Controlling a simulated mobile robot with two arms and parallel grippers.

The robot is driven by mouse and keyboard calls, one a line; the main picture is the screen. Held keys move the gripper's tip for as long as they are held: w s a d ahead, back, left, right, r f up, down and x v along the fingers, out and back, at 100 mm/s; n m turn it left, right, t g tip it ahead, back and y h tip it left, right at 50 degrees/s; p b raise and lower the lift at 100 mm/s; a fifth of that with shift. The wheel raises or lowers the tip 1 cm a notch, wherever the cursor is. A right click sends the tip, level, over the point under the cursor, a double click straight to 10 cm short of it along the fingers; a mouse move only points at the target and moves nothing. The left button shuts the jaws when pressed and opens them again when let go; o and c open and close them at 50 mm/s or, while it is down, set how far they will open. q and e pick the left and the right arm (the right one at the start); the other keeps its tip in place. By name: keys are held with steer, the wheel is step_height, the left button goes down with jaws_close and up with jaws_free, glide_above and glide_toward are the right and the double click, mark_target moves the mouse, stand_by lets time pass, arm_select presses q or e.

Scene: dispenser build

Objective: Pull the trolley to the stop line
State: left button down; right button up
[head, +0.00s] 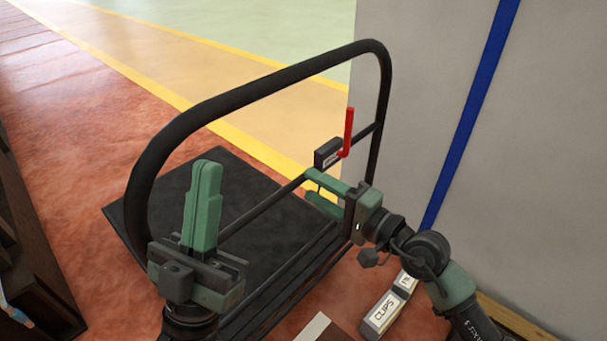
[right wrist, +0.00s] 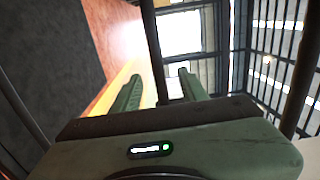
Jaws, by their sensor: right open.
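The trolley has a flat black deck (head: 145,205) and a tall black tubular handle (head: 255,88) with a thin crossbar. A small dark box with a red lever (head: 348,130) sits on the crossbar near its right end. My right gripper (head: 324,193) is open at the crossbar; in the right wrist view a dark bar (right wrist: 158,50) runs between its two green fingers (right wrist: 160,88). My left gripper (head: 203,200) stands upright by the handle's left post, overlapping the crossbar's left end. Whether it touches the handle or has its jaws apart is unclear.
A grey wall with a blue stripe (head: 468,120) stands close on the right. Boxes, one labelled CLIPS (head: 382,313), lie at its foot. A pale strip (head: 308,328) shows on the red floor near the bottom. Dark furniture (head: 40,265) is at left. Yellow-edged floor beyond is clear.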

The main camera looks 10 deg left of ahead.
mark_target(305, 181)
steer(key=x, duration=0.5)
steer(key=shift+c, duration=0.3)
jaws_close()
stand_by(1.1)
